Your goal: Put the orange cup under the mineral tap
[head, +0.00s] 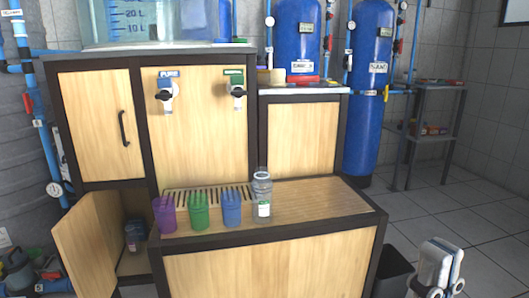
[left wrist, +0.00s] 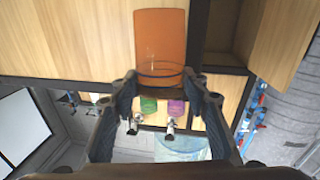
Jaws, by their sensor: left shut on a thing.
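The orange cup (left wrist: 160,38) is between the fingers of my left gripper (left wrist: 163,82) in the left wrist view, which is upside down. My left gripper is shut on it; neither shows in the head view. The mineral tap (head: 237,94), under a green label, is on the cabinet front, right of the tap with a blue label (head: 166,95). It also shows in the left wrist view (left wrist: 134,124), beyond the fingers. My right gripper (head: 438,286) is at the bottom right of the head view, away from the counter; its finger opening is unclear.
A purple cup (head: 164,214), a green cup (head: 199,211), a blue cup (head: 231,208) and a clear bottle (head: 262,195) stand in a row by the slotted drain (head: 205,193). The counter right of the bottle is clear. A lower cabinet door (head: 88,245) stands open at left.

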